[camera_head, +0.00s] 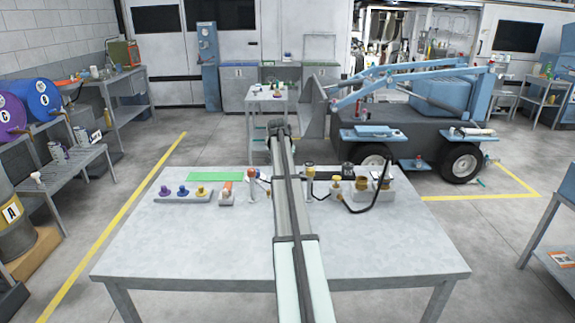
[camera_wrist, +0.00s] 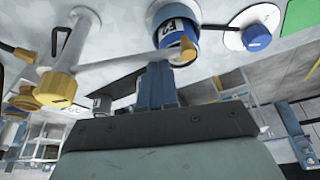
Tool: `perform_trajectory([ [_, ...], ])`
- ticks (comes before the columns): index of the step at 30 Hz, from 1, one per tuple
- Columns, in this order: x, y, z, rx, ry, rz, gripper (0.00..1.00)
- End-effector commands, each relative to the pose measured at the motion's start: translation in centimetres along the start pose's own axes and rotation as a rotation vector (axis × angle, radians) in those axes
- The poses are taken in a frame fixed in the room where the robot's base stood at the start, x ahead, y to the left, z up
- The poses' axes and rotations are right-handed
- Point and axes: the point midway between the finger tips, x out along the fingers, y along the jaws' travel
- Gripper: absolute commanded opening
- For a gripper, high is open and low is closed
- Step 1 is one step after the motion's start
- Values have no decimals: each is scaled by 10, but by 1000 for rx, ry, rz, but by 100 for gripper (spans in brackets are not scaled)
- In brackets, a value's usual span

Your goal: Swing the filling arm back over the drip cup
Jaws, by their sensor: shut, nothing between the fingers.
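The filling arm (camera_wrist: 120,65) is a pale bar in the wrist view. It runs from a white post with a yellow knob (camera_wrist: 55,88) to a tan tip in front of a blue-and-white labelled can (camera_wrist: 174,28). A post with an orange-yellow top (camera_head: 310,171) shows in the head view, right of my arm. My gripper (camera_wrist: 160,72) has its blue fingers shut and empty, close to the bar near its tip. Contact cannot be told. Which vessel is the drip cup is unclear. My own arm hides the middle of the table in the head view.
A white round piece with a blue centre (camera_wrist: 257,38) stands beside the can. The grey table (camera_head: 200,245) holds a capped tray (camera_head: 183,196), a green mat (camera_head: 215,177), a red-topped piece (camera_head: 226,194) and yellow-capped fittings (camera_head: 362,184) with a black hose. The table's front is clear.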

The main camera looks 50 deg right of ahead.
Motion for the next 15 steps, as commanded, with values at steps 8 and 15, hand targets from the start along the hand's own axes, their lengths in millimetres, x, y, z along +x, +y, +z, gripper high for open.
perform_trajectory([
  [8, -11, 2, 31, -247, 1, -92, 0],
  [15, -20, 10, 53, -460, 1, -171, 0],
])
